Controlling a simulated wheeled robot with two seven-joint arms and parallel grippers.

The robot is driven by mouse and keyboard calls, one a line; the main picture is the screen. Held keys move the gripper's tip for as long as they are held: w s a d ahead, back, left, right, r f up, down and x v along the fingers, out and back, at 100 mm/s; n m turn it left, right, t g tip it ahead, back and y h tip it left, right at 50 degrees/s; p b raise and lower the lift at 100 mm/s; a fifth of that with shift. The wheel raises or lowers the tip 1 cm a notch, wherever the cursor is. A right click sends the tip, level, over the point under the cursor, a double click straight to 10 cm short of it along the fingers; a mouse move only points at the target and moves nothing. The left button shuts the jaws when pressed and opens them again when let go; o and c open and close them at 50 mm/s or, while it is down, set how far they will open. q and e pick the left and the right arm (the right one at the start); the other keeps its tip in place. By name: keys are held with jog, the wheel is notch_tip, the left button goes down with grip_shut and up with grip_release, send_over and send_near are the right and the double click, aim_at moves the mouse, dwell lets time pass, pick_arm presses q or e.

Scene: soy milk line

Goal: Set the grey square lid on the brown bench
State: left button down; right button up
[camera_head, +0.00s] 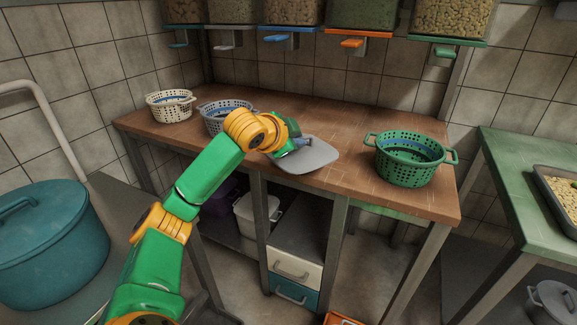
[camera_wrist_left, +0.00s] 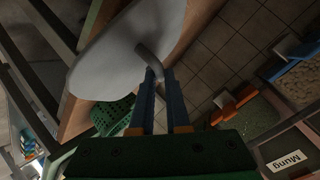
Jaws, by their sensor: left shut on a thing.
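The grey square lid (camera_head: 308,155) is at the front part of the brown bench (camera_head: 330,110), between the blue-grey basket and the green basket. My left gripper (camera_head: 300,143) is shut on the lid's handle. In the left wrist view the two blue fingers (camera_wrist_left: 166,90) close on the bent grey handle of the lid (camera_wrist_left: 115,55). In the head view the lid looks close to flat and partly over the bench's front edge; I cannot tell whether it touches the bench top. My right gripper is not in view.
A white basket (camera_head: 170,105) and a blue-grey basket (camera_head: 222,113) stand on the bench's left. A green basket (camera_head: 408,160) stands on its right. Dispensers with coloured levers (camera_head: 345,43) hang above the back. The bench's middle back is clear.

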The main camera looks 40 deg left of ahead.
aim_at(289, 157)
pick_arm(q)
jog(key=shift+s+a+f+b, duration=0.1)
jog(key=shift+a+f+b, duration=0.1)
jog(key=shift+a+f, duration=0.35)
jog(key=shift+s+a+f+b, duration=0.15)
jog(key=shift+a+f, duration=0.15)
jog(key=shift+f, duration=0.3)
jog(key=f, duration=0.1)
jog(key=f+b, duration=0.1)
jog(key=f, duration=0.1)
jog(key=shift+a+f+b, duration=0.1)
jog(key=shift+a+b, duration=0.2)
jog(key=shift+f, duration=0.3)
jog(key=shift+r, duration=0.1)
jog(key=c, duration=0.9)
grip_release()
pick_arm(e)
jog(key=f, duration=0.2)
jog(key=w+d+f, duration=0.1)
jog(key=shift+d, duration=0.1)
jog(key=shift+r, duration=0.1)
